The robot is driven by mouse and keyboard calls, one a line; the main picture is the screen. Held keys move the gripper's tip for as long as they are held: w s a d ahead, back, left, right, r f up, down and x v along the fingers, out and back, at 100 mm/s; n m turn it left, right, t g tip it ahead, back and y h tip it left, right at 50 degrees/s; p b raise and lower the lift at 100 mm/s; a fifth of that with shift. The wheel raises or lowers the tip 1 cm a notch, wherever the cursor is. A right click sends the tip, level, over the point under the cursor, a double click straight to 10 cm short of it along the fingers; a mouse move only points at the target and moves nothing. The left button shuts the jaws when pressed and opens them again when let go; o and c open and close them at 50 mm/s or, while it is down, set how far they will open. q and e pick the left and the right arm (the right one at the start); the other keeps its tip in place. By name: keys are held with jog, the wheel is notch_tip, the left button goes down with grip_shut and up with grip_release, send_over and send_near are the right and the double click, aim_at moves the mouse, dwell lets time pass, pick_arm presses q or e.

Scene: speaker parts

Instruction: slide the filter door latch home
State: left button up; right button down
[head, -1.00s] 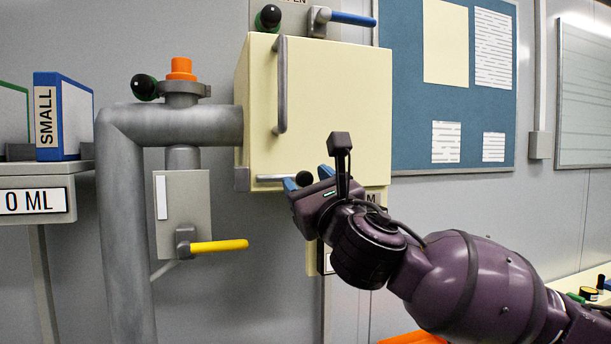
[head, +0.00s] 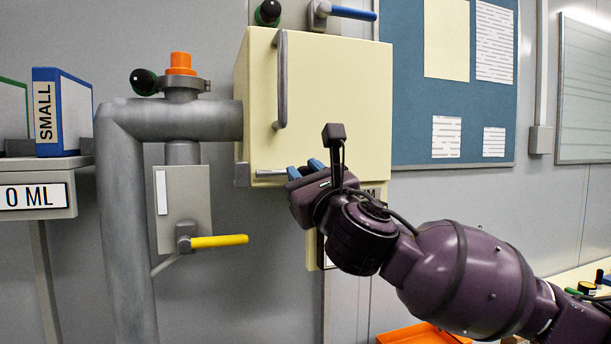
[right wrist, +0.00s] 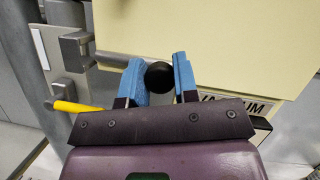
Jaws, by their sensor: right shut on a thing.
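The cream filter door (head: 335,110) is on the front of a box on the wall, with a grey vertical handle (head: 282,80). The latch (head: 270,173) is a thin grey bar along the door's lower edge. My right gripper (head: 306,168) is at the bar's right end, its blue fingers close together. In the right wrist view, the latch's round black knob (right wrist: 159,76) sits between the two blue fingers, and the gripper is shut on it. My left gripper is not in view.
A grey pipe (head: 120,200) with an orange cap (head: 180,63) stands left of the box. A yellow lever (head: 218,241) sticks out below it. A blue-handled valve (head: 350,13) is above the box. An orange tray (head: 420,335) lies low at the right.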

jog(key=a, duration=0.1)
jog(key=s+a, duration=0.1)
jog(key=a, duration=0.1)
jog(key=shift+s+a, duration=0.1)
jog(key=shift+a, duration=0.15)
jog(key=shift+d, duration=0.15)
jog(key=c, duration=0.9)
grip_release()
jog(key=shift+a, duration=0.25)
jog(key=shift+o, duration=0.2)
jog(key=shift+d, duration=0.2)
jog(key=b+v, duration=0.1)
jog(key=v, duration=0.9)
jog(key=shift+s+f+b, duration=0.2)
jog(key=shift+s+b, duration=0.15)
jog(key=shift+s, duration=0.05)
